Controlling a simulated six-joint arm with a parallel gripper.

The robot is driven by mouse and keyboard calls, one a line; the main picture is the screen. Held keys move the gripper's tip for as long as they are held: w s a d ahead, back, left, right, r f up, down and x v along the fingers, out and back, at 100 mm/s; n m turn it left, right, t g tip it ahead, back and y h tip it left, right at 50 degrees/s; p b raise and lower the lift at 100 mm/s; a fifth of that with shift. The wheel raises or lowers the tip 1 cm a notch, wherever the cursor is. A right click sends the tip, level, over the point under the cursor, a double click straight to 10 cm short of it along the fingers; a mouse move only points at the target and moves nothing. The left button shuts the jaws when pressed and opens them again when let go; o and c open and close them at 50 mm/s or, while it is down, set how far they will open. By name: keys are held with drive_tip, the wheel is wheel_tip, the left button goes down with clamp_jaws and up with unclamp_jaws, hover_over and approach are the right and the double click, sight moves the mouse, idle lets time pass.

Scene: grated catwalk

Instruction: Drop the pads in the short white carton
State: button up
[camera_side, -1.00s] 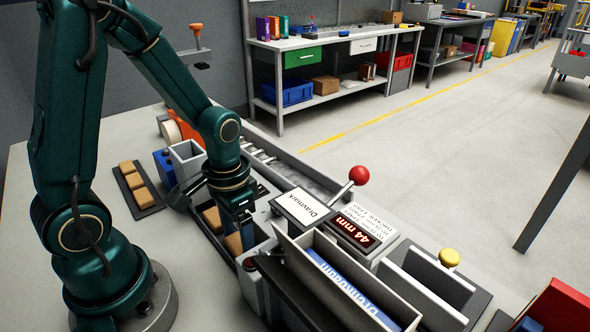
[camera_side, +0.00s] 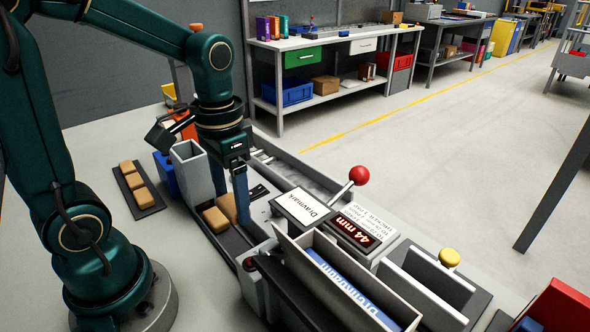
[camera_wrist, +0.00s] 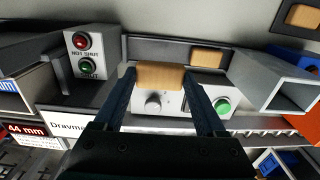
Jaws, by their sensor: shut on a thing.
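My gripper (camera_side: 240,215) is shut on a tan pad (camera_wrist: 160,76), held across between the two fingers, above the grey channel (camera_side: 232,242). The held pad also shows in the side view (camera_side: 229,207), partly behind a finger. Another tan pad (camera_side: 215,219) lies in the channel just left of it; it shows in the wrist view (camera_wrist: 207,58). An upright open whitish carton (camera_side: 190,168) stands behind and left of my gripper, and at the right in the wrist view (camera_wrist: 272,82). A longer white carton (camera_side: 408,312) at the front right holds a blue printed item.
A dark tray (camera_side: 148,205) with three tan pads lies at left. A blue box (camera_side: 164,175) stands beside the upright carton. The red-knobbed lever (camera_side: 359,175), 44 mm display (camera_side: 356,231) and label plate (camera_side: 302,207) stand right of my gripper.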

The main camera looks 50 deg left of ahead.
drive_tip(key=shift+s+r+n, duration=0.2)
drive_tip(key=shift+r+n, duration=0.05)
drive_tip(key=shift+n, duration=0.05)
drive_tip(key=shift+w+r+n, duration=0.25)
drive_tip(key=shift+r+n, duration=0.15)
drive_tip(key=shift+r, duration=0.25)
drive_tip(key=shift+w+r+n, duration=0.25)
drive_tip(key=shift+r+n, duration=0.15)
drive_tip(key=shift+r, duration=0.2)
drive_tip(key=shift+n, duration=0.8)
drive_tip(key=w+d+r, duration=0.2)
drive_tip(key=d, duration=0.1)
drive_tip(key=w+d+r, duration=0.2)
drive_tip(key=d+r, duration=0.1)
drive_tip(key=w+d+r, duration=0.2)
drive_tip(key=d, duration=0.1)
drive_tip(key=shift+r, duration=0.35)
drive_tip(key=s+d+m, duration=0.2)
drive_tip(key=s+d, duration=0.1)
drive_tip(key=d, duration=0.5)
drive_tip(key=s+d+m, duration=0.2)
drive_tip(key=d, duration=0.7)
drive_tip(key=shift+a+f, duration=0.2)
drive_tip(key=shift+f, duration=2)
